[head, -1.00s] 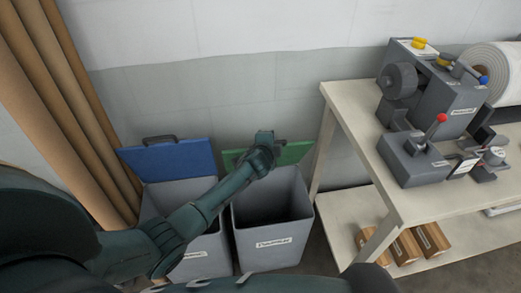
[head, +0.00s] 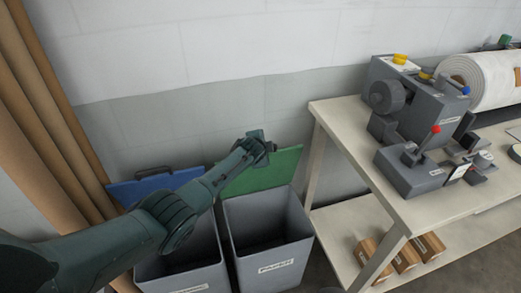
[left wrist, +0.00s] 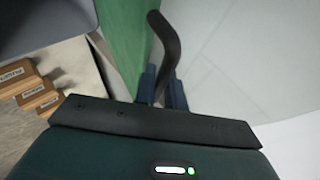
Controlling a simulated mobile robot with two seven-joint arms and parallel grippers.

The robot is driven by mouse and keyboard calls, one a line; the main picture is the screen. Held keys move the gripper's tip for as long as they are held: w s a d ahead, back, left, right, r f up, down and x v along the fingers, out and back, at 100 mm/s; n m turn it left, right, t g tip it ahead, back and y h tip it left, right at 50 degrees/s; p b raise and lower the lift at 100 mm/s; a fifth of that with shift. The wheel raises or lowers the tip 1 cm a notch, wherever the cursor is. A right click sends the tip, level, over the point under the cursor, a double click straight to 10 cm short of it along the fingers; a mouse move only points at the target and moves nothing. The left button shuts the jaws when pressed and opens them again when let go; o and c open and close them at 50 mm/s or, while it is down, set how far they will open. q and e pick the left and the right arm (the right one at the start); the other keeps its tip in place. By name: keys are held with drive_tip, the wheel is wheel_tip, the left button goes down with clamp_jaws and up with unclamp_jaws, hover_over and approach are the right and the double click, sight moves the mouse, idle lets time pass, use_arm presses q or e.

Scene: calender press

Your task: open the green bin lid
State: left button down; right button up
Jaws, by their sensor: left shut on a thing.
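The green lid (head: 266,174) stands raised and tilted back behind the open mouth of the right-hand grey bin (head: 270,259). My left gripper (head: 259,140) is at the lid's upper edge. In the left wrist view my left gripper (left wrist: 162,92) is shut on the dark curved handle (left wrist: 166,42), with the green lid (left wrist: 120,35) beside it. In the head view the handle is mostly hidden by the gripper. My right gripper is not in view.
A second grey bin with a raised blue lid (head: 150,187) stands to the left, partly behind my left arm. A bench (head: 357,176) with a grey press (head: 420,105) is at the right. Brown rolls (head: 38,130) stand at the far left.

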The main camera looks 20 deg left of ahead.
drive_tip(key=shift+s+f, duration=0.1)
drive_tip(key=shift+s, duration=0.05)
use_arm(q)
drive_tip(key=c, duration=1.5)
unclamp_jaws()
drive_tip(key=shift+s, duration=0.1)
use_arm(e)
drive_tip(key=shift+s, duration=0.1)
use_arm(q)
drive_tip(key=shift+p+v, duration=2.4)
drive_tip(key=shift+v, duration=4.25)
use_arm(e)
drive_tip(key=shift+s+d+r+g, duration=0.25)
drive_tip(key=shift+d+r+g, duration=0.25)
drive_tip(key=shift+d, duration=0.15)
use_arm(q)
drive_tip(key=shift+r, duration=0.1)
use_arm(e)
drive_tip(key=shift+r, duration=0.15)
